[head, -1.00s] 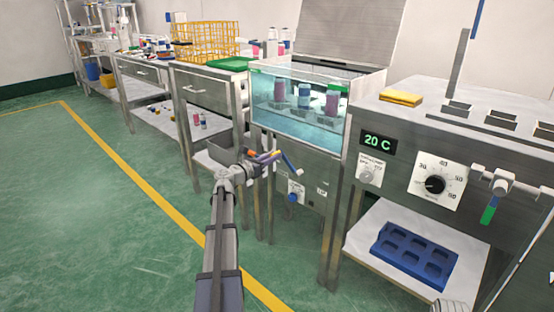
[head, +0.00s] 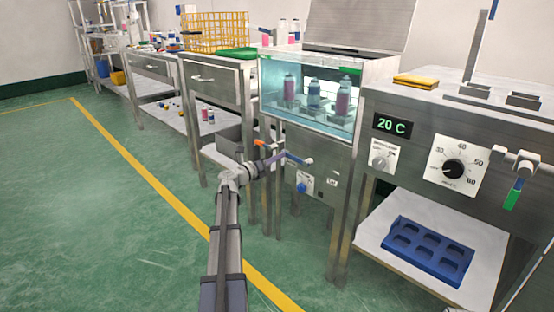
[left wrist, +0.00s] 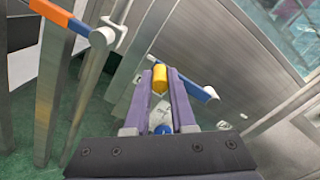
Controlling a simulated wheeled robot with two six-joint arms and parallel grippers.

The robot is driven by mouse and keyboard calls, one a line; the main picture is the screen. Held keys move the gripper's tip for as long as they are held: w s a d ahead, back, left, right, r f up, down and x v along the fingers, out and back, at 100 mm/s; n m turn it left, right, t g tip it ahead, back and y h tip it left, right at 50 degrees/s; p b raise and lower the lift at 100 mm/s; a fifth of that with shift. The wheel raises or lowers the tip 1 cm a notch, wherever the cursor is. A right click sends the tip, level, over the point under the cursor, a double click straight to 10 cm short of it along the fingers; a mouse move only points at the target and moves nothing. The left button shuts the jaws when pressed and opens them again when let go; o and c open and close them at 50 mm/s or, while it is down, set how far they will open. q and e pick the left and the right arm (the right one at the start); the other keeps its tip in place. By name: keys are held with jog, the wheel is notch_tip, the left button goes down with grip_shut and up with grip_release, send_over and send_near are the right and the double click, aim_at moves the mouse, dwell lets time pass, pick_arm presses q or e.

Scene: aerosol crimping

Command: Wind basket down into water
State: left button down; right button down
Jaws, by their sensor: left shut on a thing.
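The glass-fronted water tank (head: 282,112) stands at centre right in the head view. A basket inside holds several cans, among them a blue one (head: 314,96) and a pink one (head: 343,101), behind the glass in the water. My left gripper (head: 266,161) is in front of the tank's lower cabinet, at its left. In the left wrist view its two purple fingers (left wrist: 160,100) are shut on a yellow crank grip (left wrist: 160,77). The rest of the crank is mostly hidden. My right gripper is out of view.
A blue-handled lever (left wrist: 198,89) and an orange-and-blue handle (left wrist: 65,16) are close to my left gripper. A bath cabinet with a 20 C display (head: 393,125) stands at right, a blue tray (head: 428,250) on its shelf. The green floor at left is clear.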

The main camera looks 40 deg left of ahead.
pick_arm(q)
jog(key=shift+f, duration=0.15)
dwell(0.3)
jog(key=c, duration=0.8)
grip_release()
jog(key=shift+o, duration=0.2)
jog(key=s, duration=0.7)
jog(key=shift+s+a, duration=0.35)
jog(key=shift+s, duration=0.05)
jog(key=shift+d, duration=0.1)
